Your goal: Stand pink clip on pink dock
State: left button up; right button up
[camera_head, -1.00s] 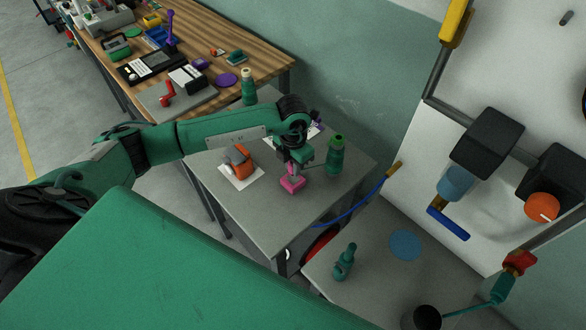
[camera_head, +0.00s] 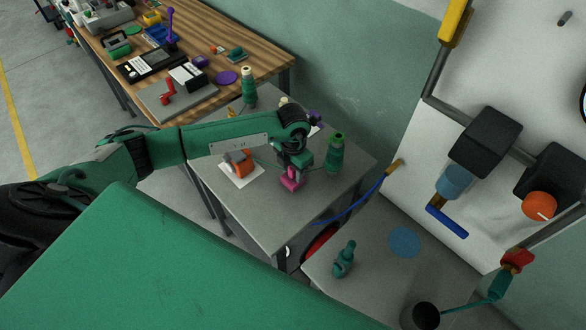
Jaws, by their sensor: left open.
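A small pink object (camera_head: 290,183) sits on the grey table (camera_head: 258,212), near its middle. It has a low front part and a taller part behind. I cannot tell the pink clip from the pink dock in it, or whether both are there. My left gripper (camera_head: 296,171) is right above and behind it, pointing down. The gripper is open, but its fingertips are small and partly hidden, so I cannot tell whether they touch the pink object. My right gripper is not in view.
An orange and grey item (camera_head: 238,163) on a white card stands left of the gripper. A green bottle (camera_head: 334,154) stands close on its right. Another bottle (camera_head: 248,88) is behind the arm. A blue hose (camera_head: 350,212) lies near the right edge. The table's front is clear.

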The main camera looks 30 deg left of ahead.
pick_arm(q)
jog(key=shift+w+r, duration=0.1)
jog(key=shift+r, duration=0.2)
notch_tip(320, 180, up, 11)
jog(key=b, duration=0.3)
jog(key=shift+f+b, duration=0.2)
jog(key=shift+b, duration=0.2)
jog(key=shift+r, duration=0.5)
jog(key=shift+f, duration=0.1)
